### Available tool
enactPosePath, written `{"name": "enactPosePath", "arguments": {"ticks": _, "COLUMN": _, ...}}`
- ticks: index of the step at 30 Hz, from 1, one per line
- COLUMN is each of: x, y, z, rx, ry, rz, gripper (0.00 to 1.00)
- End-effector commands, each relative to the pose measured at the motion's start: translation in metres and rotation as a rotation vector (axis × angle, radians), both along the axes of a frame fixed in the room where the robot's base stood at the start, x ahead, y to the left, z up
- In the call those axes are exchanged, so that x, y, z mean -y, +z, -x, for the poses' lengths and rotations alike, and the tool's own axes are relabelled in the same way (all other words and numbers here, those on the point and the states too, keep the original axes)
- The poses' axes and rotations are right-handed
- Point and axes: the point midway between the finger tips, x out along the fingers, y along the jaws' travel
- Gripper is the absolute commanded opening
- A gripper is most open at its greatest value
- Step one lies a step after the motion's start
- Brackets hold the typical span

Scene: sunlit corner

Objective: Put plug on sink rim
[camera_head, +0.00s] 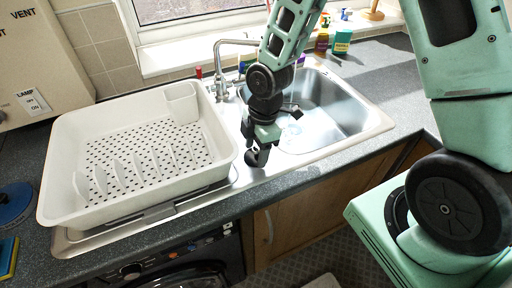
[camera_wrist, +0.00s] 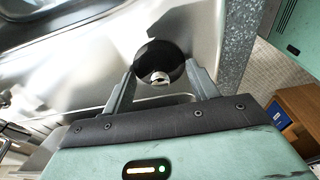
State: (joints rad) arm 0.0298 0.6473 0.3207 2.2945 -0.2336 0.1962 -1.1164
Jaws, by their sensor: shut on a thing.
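The plug (camera_wrist: 150,54) is a black disc with a small metal knob, held between the two fingertips of my gripper (camera_wrist: 160,76) in the wrist view. In the head view my gripper (camera_head: 261,146) points down near the front of the steel sink, with the dark plug (camera_head: 257,158) at its tip. The sink rim (camera_head: 252,177) lies below it, between the drainer side and the bowl. I cannot tell whether the plug touches the steel. The sink bowl (camera_head: 335,115) is to the right of my gripper.
A white dish rack (camera_head: 130,150) stands on the drainer close to the left of my gripper. The tap (camera_head: 219,75) is behind. Bottles (camera_head: 322,38) and a green-labelled container (camera_head: 341,42) stand at the back. The worktop's front edge is near.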

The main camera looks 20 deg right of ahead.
Motion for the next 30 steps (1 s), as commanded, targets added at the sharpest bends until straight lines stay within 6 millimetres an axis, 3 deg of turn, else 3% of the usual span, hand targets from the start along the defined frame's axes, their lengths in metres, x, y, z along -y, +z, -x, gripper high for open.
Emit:
{"name": "enactPosePath", "arguments": {"ticks": 1, "x": 0.0, "y": -0.001, "z": 0.0, "rx": 0.0, "ry": 0.0, "rz": 0.0, "gripper": 0.67}}
{"name": "enactPosePath", "arguments": {"ticks": 3, "x": 0.0, "y": 0.0, "z": 0.0, "rx": 0.0, "ry": 0.0, "rz": 0.0, "gripper": 0.81}}
{"name": "enactPosePath", "arguments": {"ticks": 15, "x": 0.001, "y": 0.009, "z": -0.001, "rx": 0.003, "ry": -0.001, "rz": -0.001, "gripper": 0.81}}
{"name": "enactPosePath", "arguments": {"ticks": 30, "x": 0.016, "y": 0.103, "z": -0.001, "rx": 0.004, "ry": -0.003, "rz": 0.0, "gripper": 0.81}}
